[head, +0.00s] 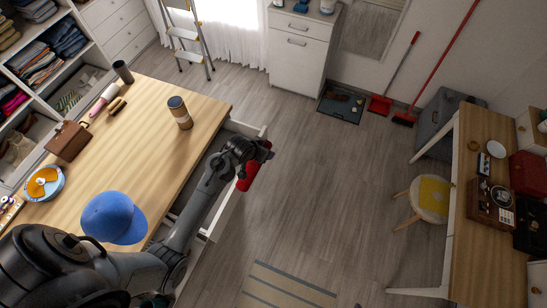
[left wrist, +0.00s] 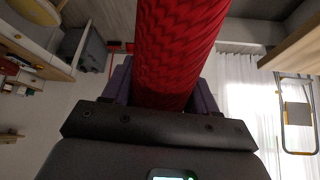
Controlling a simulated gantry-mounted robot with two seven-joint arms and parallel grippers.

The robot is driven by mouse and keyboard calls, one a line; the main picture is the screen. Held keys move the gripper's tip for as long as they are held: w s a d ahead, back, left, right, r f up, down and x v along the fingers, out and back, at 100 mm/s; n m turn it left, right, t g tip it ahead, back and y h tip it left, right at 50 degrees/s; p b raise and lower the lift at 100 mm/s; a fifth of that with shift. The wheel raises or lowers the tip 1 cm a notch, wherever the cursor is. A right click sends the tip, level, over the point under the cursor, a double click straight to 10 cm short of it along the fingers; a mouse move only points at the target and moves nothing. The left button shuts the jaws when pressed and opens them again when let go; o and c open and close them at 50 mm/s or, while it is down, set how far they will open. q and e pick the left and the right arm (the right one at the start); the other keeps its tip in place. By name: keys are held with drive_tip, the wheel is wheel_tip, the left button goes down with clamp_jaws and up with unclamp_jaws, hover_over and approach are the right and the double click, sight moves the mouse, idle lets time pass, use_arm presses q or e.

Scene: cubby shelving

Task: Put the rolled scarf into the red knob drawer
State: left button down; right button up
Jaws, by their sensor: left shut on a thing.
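My left gripper (head: 256,158) reaches out past the long edge of the wooden table (head: 150,135). It is shut on the rolled scarf (head: 248,176), a red textured roll. In the left wrist view the scarf (left wrist: 180,45) sits between the fingers and runs up out of the picture. A white drawer (head: 247,129) stands pulled out from the table's side, partly hidden behind my arm. The scarf shows near the drawer's outer edge, above it or just beyond it; I cannot tell which. No red knob is visible. My right gripper is not in view.
On the table are a blue cap (head: 113,217), a brown-and-dark canister (head: 180,112), a brown bag (head: 68,140) and a blue bowl (head: 44,183). A stool (head: 429,199) stands by the desk at right. The floor between (head: 320,190) is clear.

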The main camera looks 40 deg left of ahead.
use_arm(q)
drive_tip(key=s+a+f+n+g+b, duration=0.25)
drive_tip(key=a+f+g+b, duration=0.55)
drive_tip(key=a+f, duration=0.95)
drive_tip(key=shift+t, duration=0.7)
drive_tip(key=f+b, duration=0.3)
drive_tip(key=b, duration=0.1)
drive_tip(key=f+b, duration=0.2)
drive_tip(key=b, duration=0.2)
drive_tip(key=a+f+b, duration=0.1)
drive_tip(key=f+b, duration=0.2)
drive_tip(key=b, duration=0.1)
drive_tip(key=shift+s+a+f, duration=0.1)
drive_tip(key=shift+s+f, duration=0.2)
drive_tip(key=shift+f, duration=0.05)
drive_tip(key=shift+f+b, duration=1)
drive_tip(key=shift+b, duration=0.25)
drive_tip(key=shift+c, duration=1.1)
unclamp_jaws()
drive_tip(key=shift+r, duration=0.1)
